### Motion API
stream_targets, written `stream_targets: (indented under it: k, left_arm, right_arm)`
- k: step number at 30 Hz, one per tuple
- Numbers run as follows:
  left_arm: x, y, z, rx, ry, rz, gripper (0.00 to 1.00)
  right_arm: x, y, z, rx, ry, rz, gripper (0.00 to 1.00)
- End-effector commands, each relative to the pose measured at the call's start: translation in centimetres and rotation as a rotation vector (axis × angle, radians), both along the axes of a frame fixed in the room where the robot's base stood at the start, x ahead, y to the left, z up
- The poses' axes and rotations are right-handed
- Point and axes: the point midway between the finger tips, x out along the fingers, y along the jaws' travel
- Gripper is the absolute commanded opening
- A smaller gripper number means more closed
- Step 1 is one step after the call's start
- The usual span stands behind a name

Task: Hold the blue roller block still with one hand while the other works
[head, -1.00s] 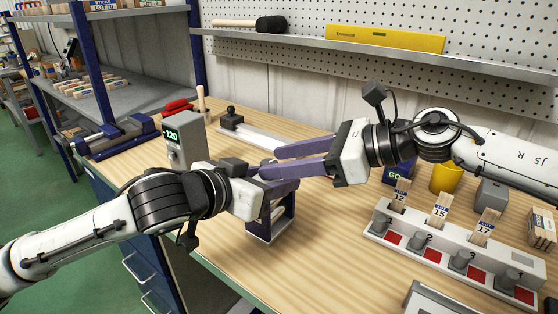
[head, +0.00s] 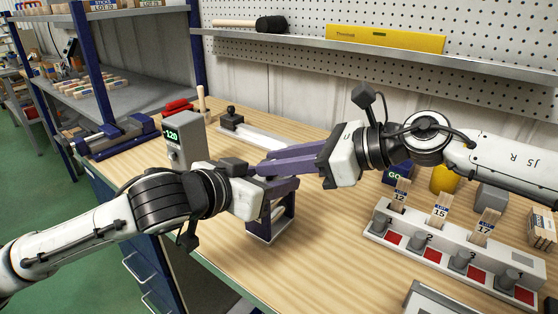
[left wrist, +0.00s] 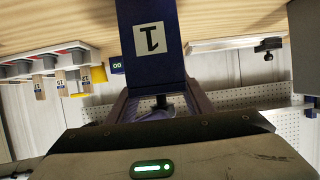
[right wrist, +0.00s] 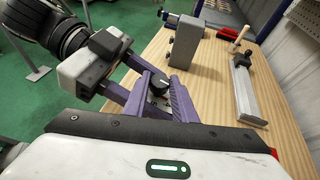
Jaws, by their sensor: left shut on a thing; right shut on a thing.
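The blue roller block (head: 258,231) stands on the bench, largely covered by my grippers in the head view. The left wrist view shows its dark blue face (left wrist: 174,68) with a "1" label, between my left fingers. My left gripper (head: 287,186) is shut on the block. My right gripper (head: 264,171) reaches in from the right, just above the left fingers, its tips over the block. In the right wrist view a dark round part with a white mark (right wrist: 158,88) sits between the right fingers. The exact grip contact is hidden.
A grey box reading 120 (head: 186,138) stands behind my left arm. A light rail with a black knob (head: 232,117) lies at the back. A white numbered rack (head: 450,255) holds lot sticks at the right, near a yellow cup (head: 445,179).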

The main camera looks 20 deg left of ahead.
Motion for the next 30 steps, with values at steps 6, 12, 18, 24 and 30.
stream_targets:
  k: [6, 12, 18, 24, 30]
  left_arm:
    - [0.0, 0.0, 0.0, 0.004, 0.000, -0.001, 0.00]
    - [0.0, 0.0, 0.0, 0.004, -0.001, -0.003, 0.00]
    - [-0.1, -0.1, 0.0, 0.003, -0.001, -0.005, 0.00]
    - [-0.1, -0.2, 0.0, 0.002, -0.001, -0.006, 0.00]
    - [-0.1, -0.2, -0.1, 0.000, 0.000, -0.006, 0.00]
  right_arm:
    - [-0.2, 0.1, 0.0, -0.007, -0.010, -0.098, 0.02]
    - [-0.9, 0.5, 0.1, -0.006, -0.012, -0.202, 0.02]
    - [-1.4, 0.8, 0.0, -0.003, -0.004, -0.306, 0.02]
    - [-1.4, 0.8, 0.0, 0.001, 0.000, -0.405, 0.02]
    - [-1.4, 0.8, 0.0, 0.004, 0.001, -0.476, 0.02]
